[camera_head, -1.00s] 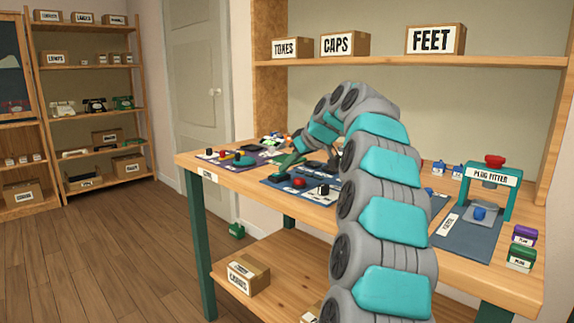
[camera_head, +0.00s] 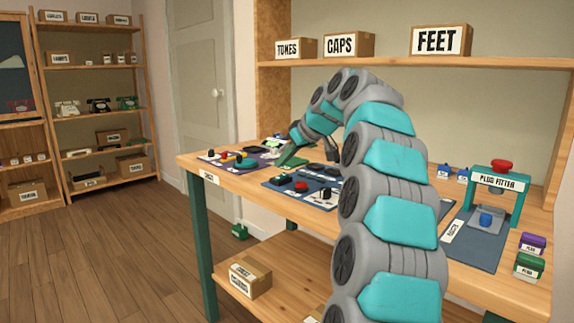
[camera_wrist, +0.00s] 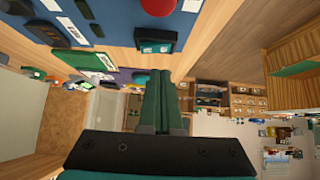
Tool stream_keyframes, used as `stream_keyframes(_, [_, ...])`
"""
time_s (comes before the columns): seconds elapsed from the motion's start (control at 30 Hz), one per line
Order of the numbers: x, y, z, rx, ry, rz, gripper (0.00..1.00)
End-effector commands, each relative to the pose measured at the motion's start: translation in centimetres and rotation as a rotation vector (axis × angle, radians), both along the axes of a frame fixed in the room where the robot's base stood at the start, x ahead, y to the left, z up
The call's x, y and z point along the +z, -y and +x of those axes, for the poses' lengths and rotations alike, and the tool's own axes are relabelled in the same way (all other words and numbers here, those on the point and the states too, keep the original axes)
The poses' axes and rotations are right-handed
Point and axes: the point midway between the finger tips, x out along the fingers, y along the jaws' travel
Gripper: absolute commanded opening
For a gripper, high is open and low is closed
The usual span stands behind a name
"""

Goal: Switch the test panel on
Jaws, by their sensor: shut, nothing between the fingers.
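My gripper (camera_head: 280,163) is above the workbench, its teal fingers pointing down and left. In the wrist view its fingers (camera_wrist: 165,75) are together with nothing between them. Below and to the right of it in the head view is a blue mat with a red round button (camera_head: 302,186) and a dark box with a teal top (camera_head: 281,180). The wrist view shows the red button (camera_wrist: 158,5) and a dark box with a green strip (camera_wrist: 157,40), apart from the fingers. No label reading test panel is legible, so I cannot tell which device it is.
The bench (camera_head: 235,186) also holds a purple mat with small parts at the left and a plug fitter (camera_head: 497,182) at the right. Floor at the left (camera_head: 110,250) is open.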

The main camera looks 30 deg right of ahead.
Motion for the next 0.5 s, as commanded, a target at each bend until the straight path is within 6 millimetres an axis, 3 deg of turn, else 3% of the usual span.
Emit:
stream_keyframes(0.03, [1.8,-0.4,-0.4,0.0,0.005,-0.001,0.0])
stream_keyframes(0.3, [5.5,1.3,-4.3,-0.003,0.011,-0.001,0.0])
stream_keyframes(0.5, [7.4,1.9,-6.0,-0.005,0.011,-0.001,0.0])
